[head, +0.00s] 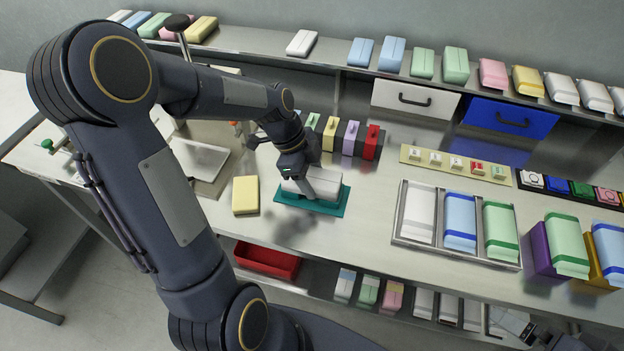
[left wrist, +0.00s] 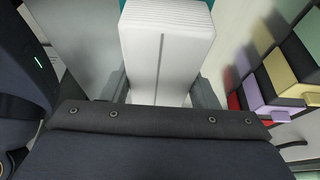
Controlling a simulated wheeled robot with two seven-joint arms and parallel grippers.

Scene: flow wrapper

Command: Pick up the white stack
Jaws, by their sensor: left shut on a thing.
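The white stack (head: 326,183) is over a teal mat (head: 325,209) in the middle of the bench. My left gripper (head: 312,186) comes down on it from above and is shut on it. In the left wrist view the white stack (left wrist: 168,45) fills the space between the two grey fingers, its layered edge at the far end. I cannot tell whether a gap lies between the stack and the mat. Part of my right arm's end (head: 525,328) shows at the bottom right edge, and its jaws are not clear.
A yellow pack (head: 245,195) lies left of the mat. Coloured blocks (head: 350,138) stand behind it. A metal tray (head: 457,250) with white, blue and green packs is to the right. A shelf (head: 440,82) of packs runs along the back. Bench between mat and tray is clear.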

